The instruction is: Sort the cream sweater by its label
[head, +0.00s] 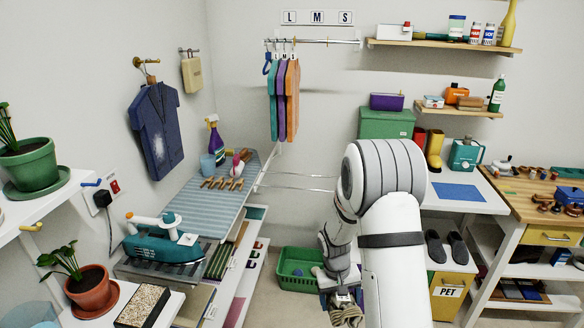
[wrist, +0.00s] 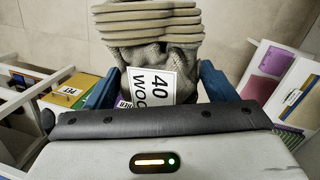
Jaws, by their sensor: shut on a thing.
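My gripper (wrist: 160,82) is shut on the cream sweater (wrist: 150,27), which shows in the wrist view as a folded, ribbed bundle between the two blue fingers. A white label (wrist: 150,85) on it faces the camera and reads "40" and "WOO"; its lower edge is hidden by my gripper body. In the head view the sweater (head: 347,312) hangs low at the bottom edge, partly hidden by my arm, just right of a green basket (head: 297,284) on the floor. The basket holds a blue item.
An ironing board (head: 212,205) with a teal iron (head: 160,243) stands left, above shelves. A rail marked L, M, S holds colored garments (head: 283,98). A yellow bin marked PET (head: 449,292) stands right, under a table with a blue mat (head: 457,191).

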